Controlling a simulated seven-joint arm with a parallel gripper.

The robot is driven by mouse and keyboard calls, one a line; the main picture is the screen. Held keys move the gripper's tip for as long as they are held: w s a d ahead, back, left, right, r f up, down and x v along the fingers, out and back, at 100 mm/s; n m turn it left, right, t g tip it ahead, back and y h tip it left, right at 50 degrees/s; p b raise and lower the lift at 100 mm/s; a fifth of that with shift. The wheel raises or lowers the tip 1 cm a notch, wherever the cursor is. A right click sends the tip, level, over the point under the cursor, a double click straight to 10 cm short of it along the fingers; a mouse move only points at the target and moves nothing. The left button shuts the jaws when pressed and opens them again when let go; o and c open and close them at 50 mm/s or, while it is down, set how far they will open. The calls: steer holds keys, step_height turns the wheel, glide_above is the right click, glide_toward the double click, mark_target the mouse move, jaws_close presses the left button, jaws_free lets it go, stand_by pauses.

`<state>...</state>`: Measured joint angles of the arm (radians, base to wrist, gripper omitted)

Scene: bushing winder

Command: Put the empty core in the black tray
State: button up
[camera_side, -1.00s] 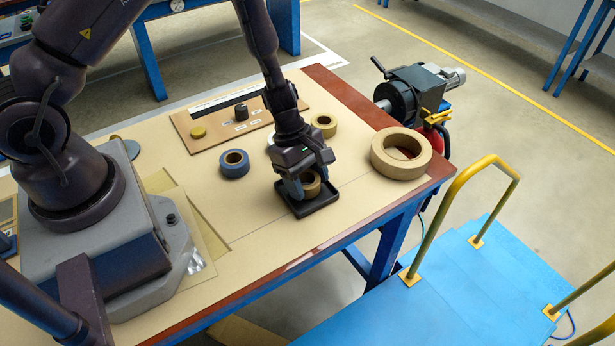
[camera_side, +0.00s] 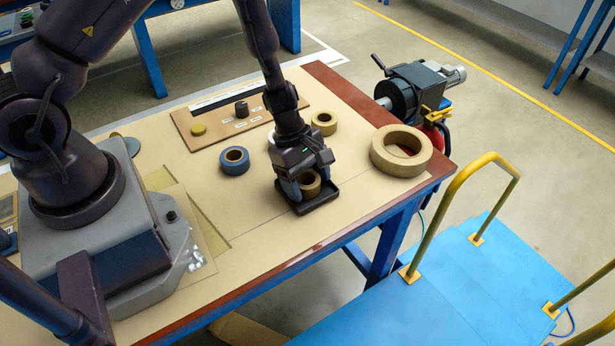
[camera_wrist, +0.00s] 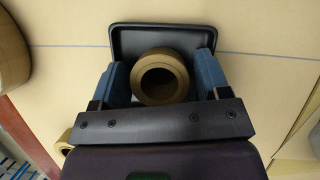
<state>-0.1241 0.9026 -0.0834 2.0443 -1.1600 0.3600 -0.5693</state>
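The empty core (camera_side: 309,188), a small brown cardboard ring, is between the fingers of my gripper (camera_side: 308,184). It is over the black tray (camera_side: 318,202), inside its outline; whether its underside touches the tray floor is hidden. In the wrist view the core (camera_wrist: 160,92) shows its open hole towards the camera. The blue fingers of my gripper (camera_wrist: 160,80) lie close against its left and right sides. The black tray (camera_wrist: 162,33) shows behind it, with its far rim clear.
A large brown ring (camera_side: 378,158) lies to the right of the tray. A blue roll (camera_side: 234,168) lies to the left and a yellowish roll (camera_side: 324,130) behind. A brown board (camera_side: 205,137) with a yellow disc and dark knob is at the back left.

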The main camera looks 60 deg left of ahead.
steer(key=v, duration=1.3)
stand_by(0.7)
